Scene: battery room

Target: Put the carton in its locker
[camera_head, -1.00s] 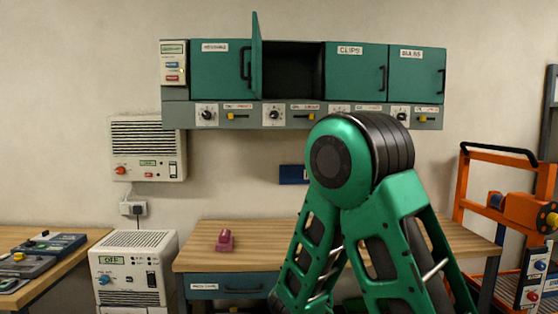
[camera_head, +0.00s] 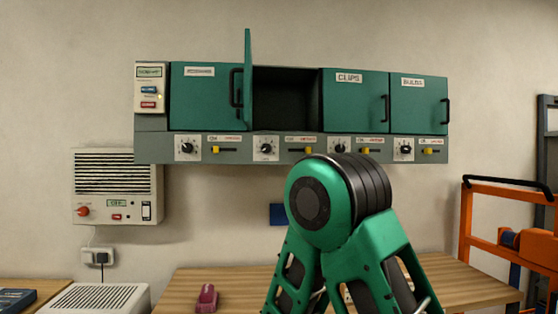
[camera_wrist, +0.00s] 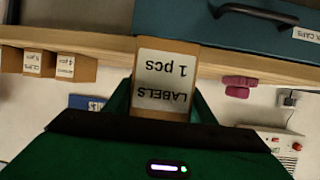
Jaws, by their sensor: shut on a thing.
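The carton (camera_wrist: 165,78), light brown with a white label reading "LABELS 1 pcs", is in my gripper (camera_wrist: 164,98) in the wrist view, where the scene appears upside down. The green fingers are shut on its sides. In the head view the carton and gripper are hidden behind my arm. The wall lockers (camera_head: 356,98) are green. One locker (camera_head: 284,96) stands open, dark and seemingly empty, its door (camera_head: 248,90) swung out at its left edge. The open door's label is not visible. Closed doors right of it read "CLIPS" and "BULBS"; the left door's label is unclear.
Knobs and yellow sliders line the grey panel (camera_head: 290,148) under the lockers. A wooden bench (camera_head: 240,285) below bears a pink object (camera_head: 207,298). An orange frame (camera_head: 500,220) stands at right.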

